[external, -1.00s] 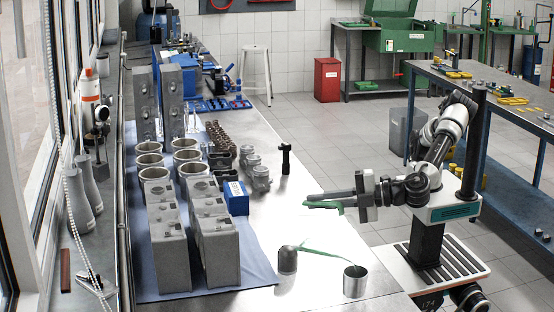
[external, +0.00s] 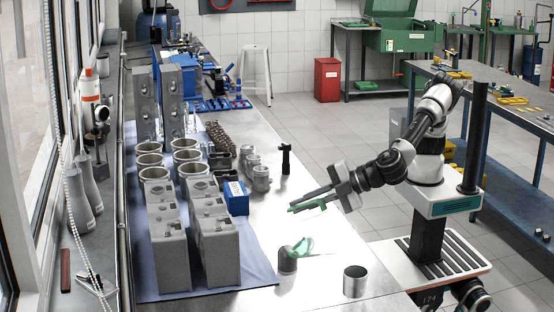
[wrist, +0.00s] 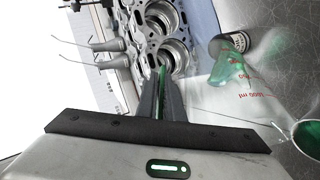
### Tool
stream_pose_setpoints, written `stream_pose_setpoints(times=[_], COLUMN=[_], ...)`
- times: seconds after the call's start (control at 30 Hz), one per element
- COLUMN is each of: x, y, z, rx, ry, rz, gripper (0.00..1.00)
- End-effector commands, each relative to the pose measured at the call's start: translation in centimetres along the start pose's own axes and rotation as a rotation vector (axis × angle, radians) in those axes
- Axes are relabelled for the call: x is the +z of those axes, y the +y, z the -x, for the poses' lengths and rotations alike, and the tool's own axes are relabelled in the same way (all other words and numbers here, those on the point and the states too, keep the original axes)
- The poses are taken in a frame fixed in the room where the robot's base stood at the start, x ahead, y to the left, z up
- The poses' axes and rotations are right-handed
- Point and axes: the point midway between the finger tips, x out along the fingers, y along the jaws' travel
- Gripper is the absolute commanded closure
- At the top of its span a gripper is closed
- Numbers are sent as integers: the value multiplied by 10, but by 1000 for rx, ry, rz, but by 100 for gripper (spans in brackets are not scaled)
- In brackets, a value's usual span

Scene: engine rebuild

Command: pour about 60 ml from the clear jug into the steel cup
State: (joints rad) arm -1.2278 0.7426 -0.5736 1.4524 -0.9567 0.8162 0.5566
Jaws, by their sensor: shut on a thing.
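My gripper (external: 305,202) is shut, its fingers sloping down to the left above the bench. A green strip, which looks like the jug's handle, lies between the fingers in the wrist view. The clear jug (wrist: 252,94) is nearly invisible except for its red millilitre marks and the green liquid inside. That liquid shows in the external view as a green patch (external: 303,246) below the fingers. The steel cup (external: 355,281) stands upright on the bench to the right of the liquid. In the wrist view the cup (wrist: 303,135) is cut by the right edge and shows green inside.
Tall grey engine blocks (external: 213,250), cylinder liners and a blue box (external: 236,198) fill the blue mat to the left. A black upright part (external: 286,158) stands farther back. Bare metal bench surrounds the cup.

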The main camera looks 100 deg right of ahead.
Motion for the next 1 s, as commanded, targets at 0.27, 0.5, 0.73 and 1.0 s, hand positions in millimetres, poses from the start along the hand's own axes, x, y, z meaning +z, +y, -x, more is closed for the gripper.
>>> stream_pose_setpoints(times=[0.27,0.5,0.73,1.0], x=[5,5,5,5], y=[4,4,4,4], z=[-10,-10,-10,-10], rx=[-81,-78,-78,-77], ry=[-9,-9,-9,-9], rz=[-41,-39,-39,-39], gripper=[100,100,100,100])
